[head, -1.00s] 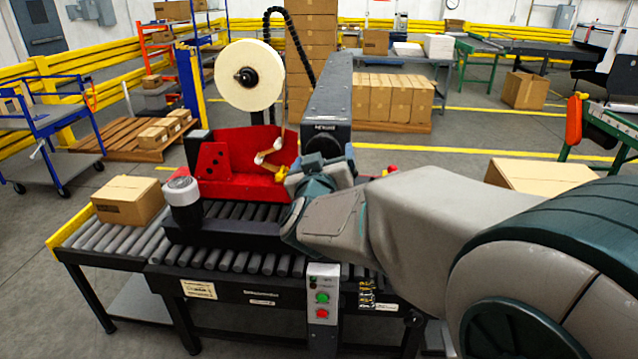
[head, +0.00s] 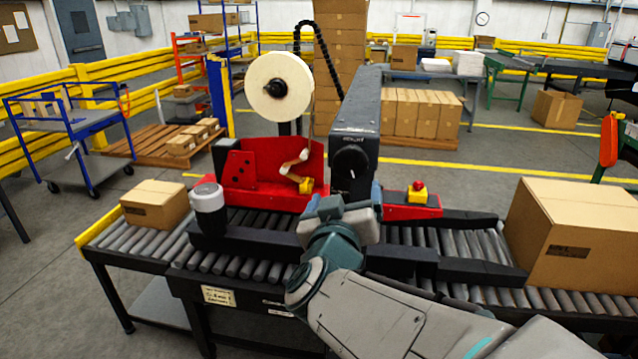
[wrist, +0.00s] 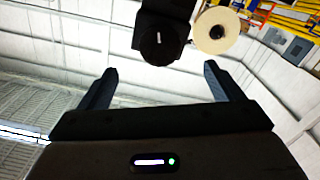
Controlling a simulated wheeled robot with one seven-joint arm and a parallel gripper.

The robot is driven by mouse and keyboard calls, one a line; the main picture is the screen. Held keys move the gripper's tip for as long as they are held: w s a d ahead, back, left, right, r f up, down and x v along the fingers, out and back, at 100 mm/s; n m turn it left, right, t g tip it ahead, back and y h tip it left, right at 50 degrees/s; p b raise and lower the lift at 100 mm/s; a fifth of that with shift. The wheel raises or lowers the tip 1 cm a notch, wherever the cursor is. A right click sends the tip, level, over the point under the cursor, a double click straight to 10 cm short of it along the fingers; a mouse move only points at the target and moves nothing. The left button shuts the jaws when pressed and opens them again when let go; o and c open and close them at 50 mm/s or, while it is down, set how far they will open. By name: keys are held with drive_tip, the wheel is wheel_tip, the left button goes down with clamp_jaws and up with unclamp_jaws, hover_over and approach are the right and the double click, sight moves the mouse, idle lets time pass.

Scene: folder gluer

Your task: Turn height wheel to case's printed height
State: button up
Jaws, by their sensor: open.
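The height wheel (head: 350,161) is a round black knob on the front of the black machine head (head: 357,110), under small lettering. It also shows in the wrist view (wrist: 158,46), beyond and between my fingertips. My gripper (wrist: 159,69) is open and empty, apart from the wheel. In the head view my gripper (head: 326,207) is below and in front of the wheel, its fingers hard to make out. A large cardboard case (head: 580,230) sits on the rollers at the right, with a dark printed label too small to read.
A small carton (head: 155,204) sits on the left rollers. A tape roll (head: 277,87) stands behind the red plate (head: 230,170). A white-topped cylinder (head: 208,198) and a red button on a yellow box (head: 417,192) flank the head. Black guide rails cross the rollers.

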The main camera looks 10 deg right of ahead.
sight(348, 167)
drive_tip(key=w+d+m+p, duration=0.1)
drive_tip(key=w+m, duration=0.3)
drive_tip(key=w+d+m+p, duration=0.1)
drive_tip(key=w+m+p, duration=0.1)
drive_tip(key=w+m, duration=0.2)
drive_tip(key=w+d+m+p, duration=0.1)
drive_tip(key=w+m+p, duration=0.1)
drive_tip(key=w+m, duration=0.2)
drive_tip(key=shift+w+d+r+m+h, duration=0.1)
drive_tip(key=shift+d+r+m+h, duration=0.15)
drive_tip(key=shift+m, duration=0.25)
idle(0.4)
drive_tip(key=shift+c, duration=0.5)
drive_tip(key=c, duration=0.9)
